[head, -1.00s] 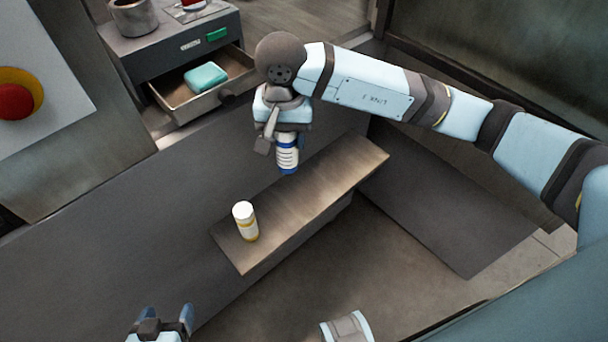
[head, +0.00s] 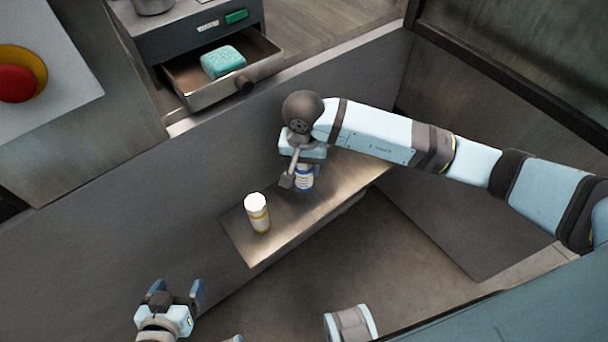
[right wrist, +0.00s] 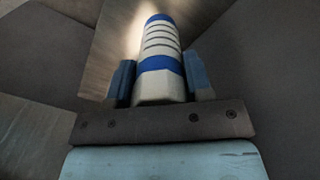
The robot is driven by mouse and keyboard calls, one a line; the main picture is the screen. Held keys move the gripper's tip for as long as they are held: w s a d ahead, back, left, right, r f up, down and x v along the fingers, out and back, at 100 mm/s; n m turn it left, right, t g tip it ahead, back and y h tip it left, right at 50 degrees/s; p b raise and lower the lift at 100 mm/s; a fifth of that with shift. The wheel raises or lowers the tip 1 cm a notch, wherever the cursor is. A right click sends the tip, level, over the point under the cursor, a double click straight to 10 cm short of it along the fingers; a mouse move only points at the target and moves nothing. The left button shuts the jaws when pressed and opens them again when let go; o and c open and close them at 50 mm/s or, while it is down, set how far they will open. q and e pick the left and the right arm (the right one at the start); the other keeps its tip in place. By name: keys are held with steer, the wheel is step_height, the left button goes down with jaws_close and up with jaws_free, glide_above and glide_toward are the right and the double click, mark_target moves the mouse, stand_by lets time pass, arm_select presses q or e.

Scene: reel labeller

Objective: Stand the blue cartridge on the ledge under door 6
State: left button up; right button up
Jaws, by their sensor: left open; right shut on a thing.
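The blue cartridge (head: 304,180), white with blue bands and dark stripes, is in my right gripper (head: 302,166). It is upright over the ledge (head: 322,196) in the head view; I cannot tell whether its base touches. In the right wrist view the cartridge (right wrist: 161,55) sits between the two blue fingers of the right gripper (right wrist: 160,85). My left gripper (head: 178,295) is open and empty at the lower left, apart from the ledge. No door number is readable.
A white cartridge with yellow bands (head: 257,213) stands on the ledge's left part. Behind the wall is an open drawer (head: 200,98) with a teal block (head: 222,62). A red button (head: 16,82) is at the far left. The ledge's right part lies partly behind my right arm.

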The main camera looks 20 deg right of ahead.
mark_target(304, 176)
step_height(304, 176, down, 4)
steer(key=shift+r, duration=0.1)
steer(key=shift+f, duration=0.4)
steer(key=shift+f+b, duration=0.15)
steer(key=shift+b, duration=0.25)
steer(key=o, duration=1)
arm_select(q)
steer(key=shift+w+d+r, duration=0.1)
steer(key=shift+r, duration=0.05)
